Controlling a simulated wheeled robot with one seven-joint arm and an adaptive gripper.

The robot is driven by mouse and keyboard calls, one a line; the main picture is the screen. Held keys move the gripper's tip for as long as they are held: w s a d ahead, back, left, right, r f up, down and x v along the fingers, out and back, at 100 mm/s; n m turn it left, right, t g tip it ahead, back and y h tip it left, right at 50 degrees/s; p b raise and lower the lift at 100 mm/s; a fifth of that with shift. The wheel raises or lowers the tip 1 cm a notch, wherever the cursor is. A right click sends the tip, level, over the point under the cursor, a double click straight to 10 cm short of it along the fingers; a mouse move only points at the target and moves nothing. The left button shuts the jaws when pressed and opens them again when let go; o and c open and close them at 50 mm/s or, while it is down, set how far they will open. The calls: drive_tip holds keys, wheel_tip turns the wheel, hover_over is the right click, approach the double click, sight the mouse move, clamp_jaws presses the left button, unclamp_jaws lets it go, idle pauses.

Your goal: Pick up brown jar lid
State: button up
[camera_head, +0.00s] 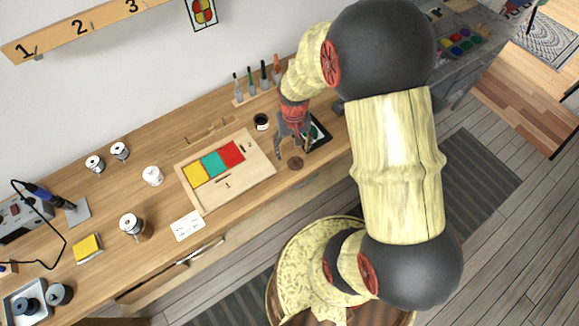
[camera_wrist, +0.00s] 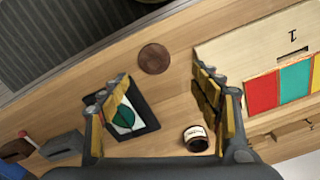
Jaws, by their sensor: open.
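The brown jar lid (camera_head: 295,163) is a small dark brown disc lying flat on the wooden bench near its front edge. In the wrist view the lid (camera_wrist: 154,58) lies beyond the fingertips, roughly midway between them and clear of both. My gripper (camera_head: 294,153) is open and empty above the bench, close to the lid in the head view. In the wrist view both fingers of my gripper (camera_wrist: 160,78) show, spread wide apart. Nothing covers the lid in either view.
A wooden board with yellow, teal and red panels (camera_head: 255,172) lies left of the lid. A small dark jar (camera_head: 261,122) stands behind it. A black-framed tile with a green shape (camera_wrist: 126,116) lies close by. Several upright tools (camera_head: 250,84) stand at the back.

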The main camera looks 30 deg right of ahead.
sight(296, 159)
drive_tip(key=shift+s+d+f, duration=0.1)
drive_tip(key=shift+d+f, duration=0.15)
drive_tip(key=shift+f, duration=0.8)
drive_tip(key=shift+a+f, duration=0.1)
drive_tip(key=shift+f, duration=0.2)
drive_tip(key=f, duration=0.1)
drive_tip(key=f+b, duration=0.1)
drive_tip(key=f, duration=0.3)
drive_tip(key=shift+s+d, duration=0.15)
drive_tip(key=shift+d, duration=0.15)
drive_tip(key=c, duration=0.3)
drive_tip(key=c, duration=0.7)
